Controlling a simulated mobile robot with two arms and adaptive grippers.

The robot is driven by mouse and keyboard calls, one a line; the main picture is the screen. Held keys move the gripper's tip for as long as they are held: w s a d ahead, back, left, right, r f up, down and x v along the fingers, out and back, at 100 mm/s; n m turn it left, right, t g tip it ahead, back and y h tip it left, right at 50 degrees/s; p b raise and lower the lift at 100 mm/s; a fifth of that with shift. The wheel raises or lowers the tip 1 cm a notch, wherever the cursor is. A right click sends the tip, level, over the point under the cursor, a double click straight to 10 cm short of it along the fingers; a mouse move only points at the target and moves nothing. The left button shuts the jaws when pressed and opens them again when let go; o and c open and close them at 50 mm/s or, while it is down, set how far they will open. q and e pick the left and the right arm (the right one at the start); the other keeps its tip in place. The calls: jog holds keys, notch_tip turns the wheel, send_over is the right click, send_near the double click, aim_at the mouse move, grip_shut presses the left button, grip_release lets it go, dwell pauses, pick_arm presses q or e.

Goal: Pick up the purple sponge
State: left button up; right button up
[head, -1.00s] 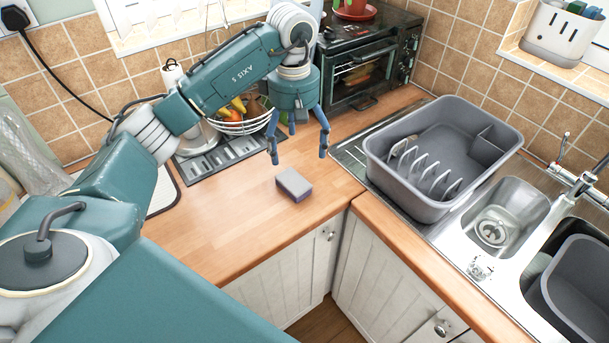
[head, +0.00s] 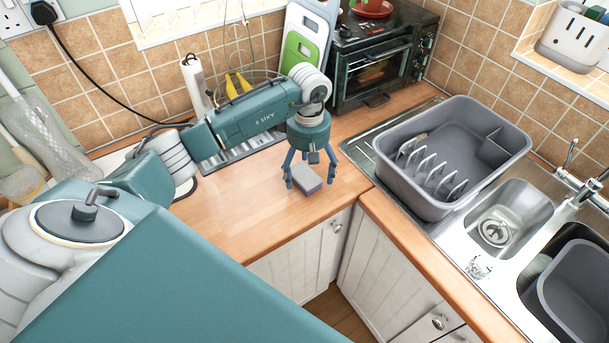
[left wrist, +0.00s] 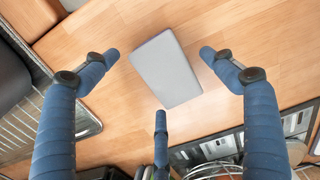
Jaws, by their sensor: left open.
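The purple sponge (head: 306,181), with a grey top, lies flat on the wooden counter near its front edge. In the left wrist view its grey top (left wrist: 166,69) shows below and between my spread fingers. My left gripper (head: 310,180) is open with its fingers pointing down over the sponge, one finger in front of part of it. In the left wrist view my left gripper (left wrist: 160,75) has three blue fingers apart, and none is clearly touching the sponge. My right gripper is not in view.
A grey dish rack (head: 450,155) stands right of the sponge on the steel sink (head: 513,215). A toaster oven (head: 385,60) stands behind. A paper towel roll (head: 196,85) and cutting boards (head: 302,45) are at the back. The counter (head: 225,210) left of the sponge is clear.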

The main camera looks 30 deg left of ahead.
pick_arm(q)
jog(key=c, duration=1)
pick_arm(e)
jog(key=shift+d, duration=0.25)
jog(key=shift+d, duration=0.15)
pick_arm(q)
jog(key=shift+r, duration=0.15)
jog(key=shift+w+r+b, duration=0.1)
jog(key=shift+r+b, duration=0.25)
jog(key=shift+r, duration=0.25)
notch_tip(320, 180, up, 8)
jog(key=r+b, duration=0.1)
jog(key=b, duration=0.2)
notch_tip(320, 180, up, 8)
send_over(308, 171)
jog(key=shift+d+r+p, duration=0.1)
jog(key=shift+r+p, duration=0.2)
jog(key=shift+r, duration=0.5)
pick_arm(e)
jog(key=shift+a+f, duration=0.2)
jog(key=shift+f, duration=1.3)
pick_arm(q)
jog(key=shift+c, duration=0.7)
